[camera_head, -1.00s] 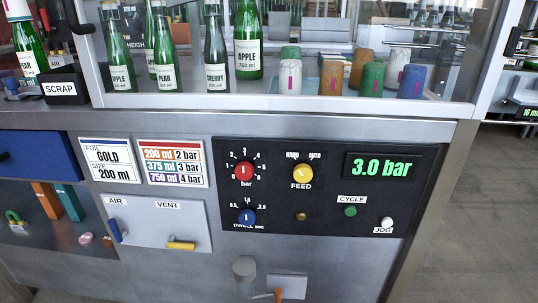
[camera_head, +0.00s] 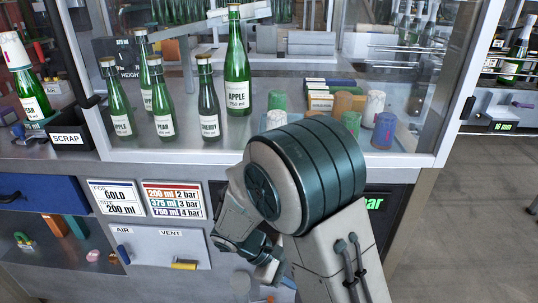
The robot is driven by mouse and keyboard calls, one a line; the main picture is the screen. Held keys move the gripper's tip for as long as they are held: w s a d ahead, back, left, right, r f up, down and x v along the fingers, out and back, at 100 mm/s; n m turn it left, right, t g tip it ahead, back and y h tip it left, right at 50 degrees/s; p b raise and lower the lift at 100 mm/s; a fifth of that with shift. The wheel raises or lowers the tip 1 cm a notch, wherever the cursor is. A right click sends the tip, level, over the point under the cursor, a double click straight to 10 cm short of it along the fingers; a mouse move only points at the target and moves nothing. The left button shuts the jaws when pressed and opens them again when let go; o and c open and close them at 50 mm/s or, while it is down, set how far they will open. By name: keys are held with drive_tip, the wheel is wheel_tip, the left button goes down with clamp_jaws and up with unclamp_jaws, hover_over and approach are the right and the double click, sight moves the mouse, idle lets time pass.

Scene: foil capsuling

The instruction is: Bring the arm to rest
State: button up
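My arm (camera_head: 305,180) now rises from the lower right of the head view and bends in front of the control panel. Its large dark-banded joint hides most of the knobs and part of the pressure display. The wrist end points down and left, near the panel's lower middle. My gripper's fingers cannot be made out there, so I cannot tell whether they are open or shut, or hold anything.
Several green bottles (camera_head: 237,75) and coloured capsules (camera_head: 384,130) stand behind the cabinet's frame. A scrap bin (camera_head: 68,138) is at the left. The AIR and VENT valve plate (camera_head: 155,250) is left of my wrist. Open floor (camera_head: 480,220) lies to the right.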

drive_tip(key=s+d+r+m+t+y+p, duration=0.1)
drive_tip(key=s+d+r+m+y+p, duration=0.1)
drive_tip(key=r, duration=0.8)
drive_tip(key=s+d+r+m+t+y+p, duration=0.1)
drive_tip(key=s+d+r+m+y+p, duration=0.2)
drive_tip(key=r+p, duration=0.5)
drive_tip(key=s+d+r+m+t+y+p, duration=0.2)
drive_tip(key=r+m, duration=0.4)
drive_tip(key=r, duration=0.5)
drive_tip(key=s+y+p, duration=0.1)
drive_tip(key=y+p, duration=0.1)
drive_tip(key=shift+d+r+m+y+p, duration=0.3)
drive_tip(key=shift+d+r+y+p, duration=0.05)
drive_tip(key=shift+d+y+p, duration=0.05)
